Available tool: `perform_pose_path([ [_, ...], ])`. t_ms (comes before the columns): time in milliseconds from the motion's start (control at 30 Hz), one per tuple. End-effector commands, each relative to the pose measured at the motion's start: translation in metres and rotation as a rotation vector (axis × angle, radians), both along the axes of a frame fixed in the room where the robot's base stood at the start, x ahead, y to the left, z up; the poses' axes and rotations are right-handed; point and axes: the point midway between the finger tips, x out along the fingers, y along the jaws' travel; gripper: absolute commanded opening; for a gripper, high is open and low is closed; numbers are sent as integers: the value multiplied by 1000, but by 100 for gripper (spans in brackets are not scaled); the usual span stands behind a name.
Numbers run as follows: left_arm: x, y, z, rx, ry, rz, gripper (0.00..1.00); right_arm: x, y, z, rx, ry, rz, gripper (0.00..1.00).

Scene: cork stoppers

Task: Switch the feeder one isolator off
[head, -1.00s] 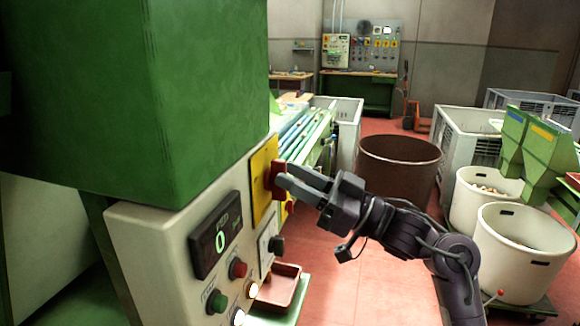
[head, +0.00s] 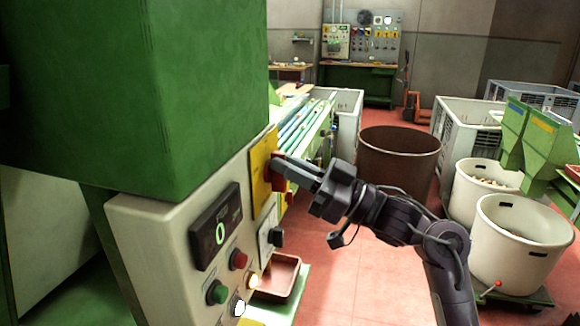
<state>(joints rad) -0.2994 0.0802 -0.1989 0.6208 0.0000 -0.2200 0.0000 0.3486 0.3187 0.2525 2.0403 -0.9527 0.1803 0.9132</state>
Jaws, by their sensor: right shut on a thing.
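The isolator is a red rotary handle (head: 276,172) on a yellow plate (head: 259,183), on the side of the cream control panel (head: 165,240). My right gripper (head: 282,170) is at the handle, with its fingers shut on it. The fingers hide part of the handle, and I cannot read its position. A second red handle shows partly below the fingers, at the plate's lower edge. My left gripper is not in view.
A display reading 0 (head: 218,228), a red button (head: 238,259), a green button (head: 217,292) and a black knob (head: 276,237) sit on the panel. A reddish tray (head: 280,277) is below.

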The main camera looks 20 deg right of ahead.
Motion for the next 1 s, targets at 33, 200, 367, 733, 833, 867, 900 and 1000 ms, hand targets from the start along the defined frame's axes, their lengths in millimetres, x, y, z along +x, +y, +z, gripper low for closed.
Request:
perform_pose_path([
  [33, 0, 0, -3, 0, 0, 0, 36, 0, 1, -4, -12, -4, 2, 0],
  [200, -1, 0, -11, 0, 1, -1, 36, 0, 2, -7, -55, -61, 4, 0],
  [367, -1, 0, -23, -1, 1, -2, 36, -1, 2, -8, -121, -157, 3, 0],
  [733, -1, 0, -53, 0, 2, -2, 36, -4, 4, -10, -315, -442, 4, 0],
  [833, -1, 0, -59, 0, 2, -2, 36, -5, 5, -11, -370, -519, 3, 0],
  [867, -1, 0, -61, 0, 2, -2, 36, -5, 5, -11, -385, -543, 4, 0],
  [900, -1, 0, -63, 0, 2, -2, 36, -5, 5, -11, -406, -574, 5, 0],
  [1000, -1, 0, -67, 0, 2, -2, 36, -6, 5, -12, -460, -652, 4, 0],
])
